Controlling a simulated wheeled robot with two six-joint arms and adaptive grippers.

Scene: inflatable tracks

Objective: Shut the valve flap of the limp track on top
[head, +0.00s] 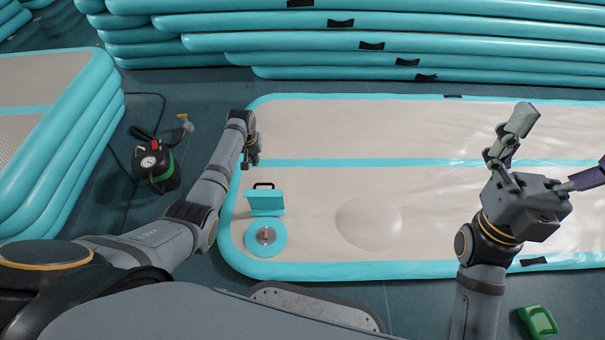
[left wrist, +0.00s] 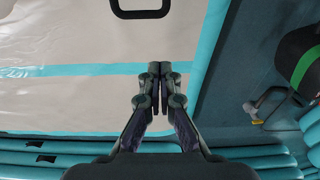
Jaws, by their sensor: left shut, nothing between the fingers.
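The limp track (head: 330,185) lies flat, beige with teal edges and a teal cross stripe. Its teal valve flap (head: 266,203) stands up, open, near the track's left end, with a black handle loop (head: 264,185) on top. The round teal valve collar (head: 279,243) with an orange centre is uncovered in front of it. My left gripper (head: 252,160) is shut and empty, beyond the flap and apart from it. In the left wrist view its fingertips (left wrist: 160,68) meet, and the handle loop (left wrist: 140,13) shows at the top edge. My right gripper (head: 548,158) is open above the track's right part.
A pump with a gauge (head: 152,165) and hose stands on the floor at left, beside stacked tracks (head: 85,125). More stacked tracks (head: 360,40) line the back. A green object (head: 538,321) lies at lower right. The track's surface has a low bulge (head: 368,222) right of the valve.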

